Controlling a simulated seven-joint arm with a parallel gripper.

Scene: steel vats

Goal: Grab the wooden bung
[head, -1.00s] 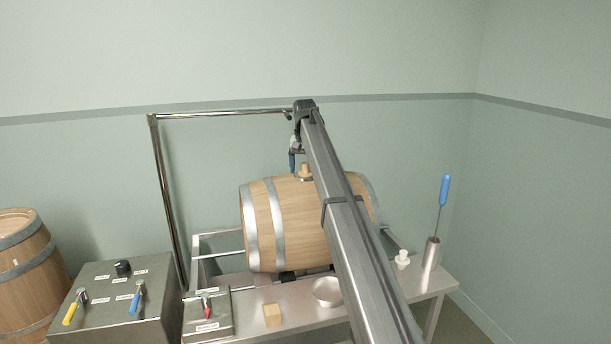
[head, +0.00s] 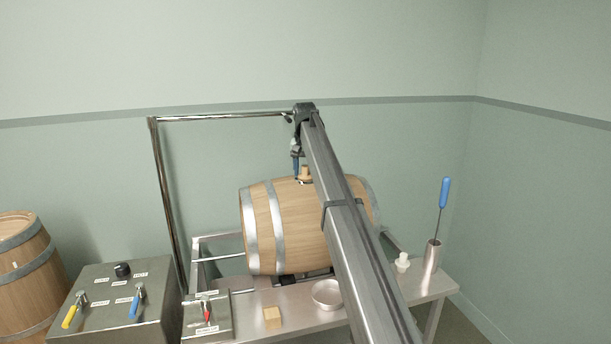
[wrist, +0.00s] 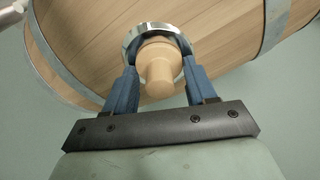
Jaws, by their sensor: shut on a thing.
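The wooden bung (wrist: 160,70) is a pale, stepped plug standing in a shiny metal ring (wrist: 135,34) on top of the barrel. In the wrist view, the two blue fingers of my gripper (wrist: 158,84) lie on either side of the bung and are shut on it. In the head view, the bung (head: 305,172) shows on top of the barrel (head: 282,225), and my gripper (head: 297,172) is down at it, partly hidden by my arm. The barrel lies on its side, with wood staves and metal hoops.
A steel bench (head: 245,325) holds a wooden block (head: 272,317), a metal bowl (head: 327,294), a pale stopper (head: 402,262) and a steel cylinder (head: 431,256) with a blue-handled tool (head: 445,192). A lever panel (head: 110,300) and another barrel (head: 25,270) stand left. A pipe frame (head: 165,190) rises behind.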

